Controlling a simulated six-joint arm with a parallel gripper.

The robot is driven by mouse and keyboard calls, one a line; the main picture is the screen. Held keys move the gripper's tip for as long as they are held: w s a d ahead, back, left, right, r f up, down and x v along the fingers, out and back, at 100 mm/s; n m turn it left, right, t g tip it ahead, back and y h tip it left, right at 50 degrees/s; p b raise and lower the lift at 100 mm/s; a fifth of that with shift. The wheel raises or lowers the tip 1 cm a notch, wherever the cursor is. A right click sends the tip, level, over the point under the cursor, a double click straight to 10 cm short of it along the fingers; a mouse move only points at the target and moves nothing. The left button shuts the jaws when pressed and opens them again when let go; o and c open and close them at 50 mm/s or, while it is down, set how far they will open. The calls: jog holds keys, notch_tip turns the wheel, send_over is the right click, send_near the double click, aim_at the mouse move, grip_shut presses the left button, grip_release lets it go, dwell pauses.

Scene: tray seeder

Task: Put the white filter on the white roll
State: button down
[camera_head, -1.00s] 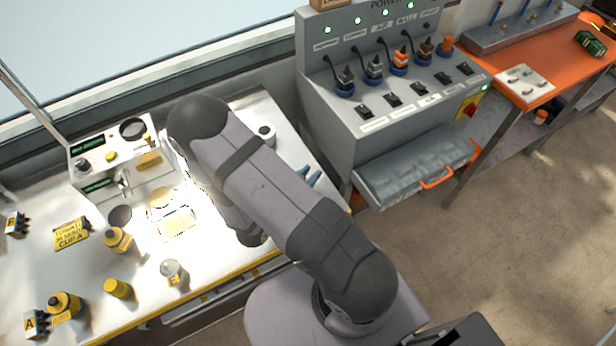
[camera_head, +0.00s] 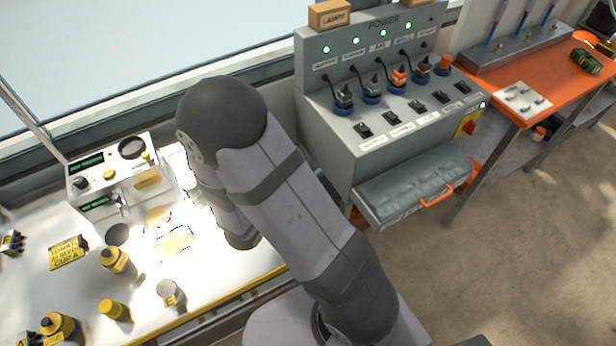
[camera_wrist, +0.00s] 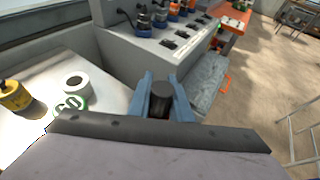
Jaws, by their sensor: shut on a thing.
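In the wrist view my gripper (camera_wrist: 160,79) has its two blue fingers shut on a dark grey cylinder (camera_wrist: 161,101), held upright between them. It looks dark, and I cannot tell whether it is the white filter. The white roll (camera_wrist: 76,83), with a dark hole in its top, stands on the bright bench to the left of my gripper and apart from it. A white piece with a green marking (camera_wrist: 70,105) lies beside the roll, partly hidden by my wrist. In the head view my arm hides the gripper and the roll.
A grey power console (camera_head: 440,147) with plugs and switches stands behind and right of the bench. A grey drawer (camera_head: 400,197) juts from its front.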

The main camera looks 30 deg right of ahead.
jog(key=shift+r, duration=0.2)
notch_tip(320, 180, up, 10)
jog(key=w+m+g+h+b, duration=0.1)
jog(key=w+b, duration=0.4)
jog(key=w, duration=1.9)
notch_tip(320, 180, down, 16)
jog(key=p, duration=0.3)
jog(key=shift+s+r+m, duration=0.2)
jog(key=shift+r+m, duration=0.05)
jog(key=shift+m, duration=0.05)
jog(key=shift+d, duration=0.1)
jog(key=shift+f, duration=0.2)
jog(key=c, duration=1.6)
grip_release()
